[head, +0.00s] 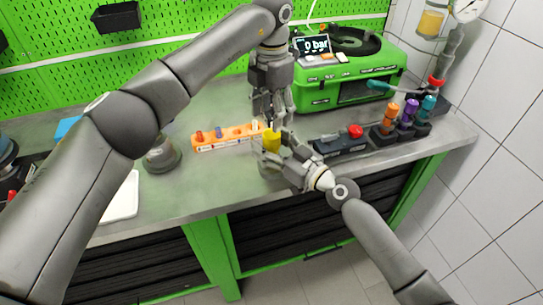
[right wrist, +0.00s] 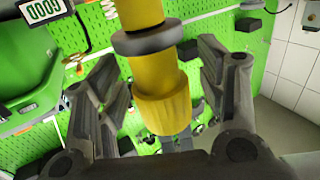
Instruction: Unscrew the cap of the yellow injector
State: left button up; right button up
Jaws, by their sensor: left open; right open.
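The yellow injector (head: 271,141) is near the front edge of the bench, below my left gripper. My left gripper (head: 270,121) points straight down just above its top and is open. My right gripper (head: 277,160) comes in from the lower right and is open at the injector. In the right wrist view, the yellow injector (right wrist: 158,82), with a dark grey ring around it, stands between the two spread fingers of my right gripper (right wrist: 160,100), with gaps on both sides. I cannot tell the cap from the body, or whether my left fingers touch it.
An orange rack (head: 229,145) with small parts stands just left. A dark block with a red knob (head: 355,131) is to the right, then orange (head: 391,113), purple and teal injectors in dark holders. A green machine (head: 365,75) with a pressure display stands behind.

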jog(key=shift+c, duration=0.3)
grip_shut()
grip_release()
jog(key=shift+d, duration=0.1)
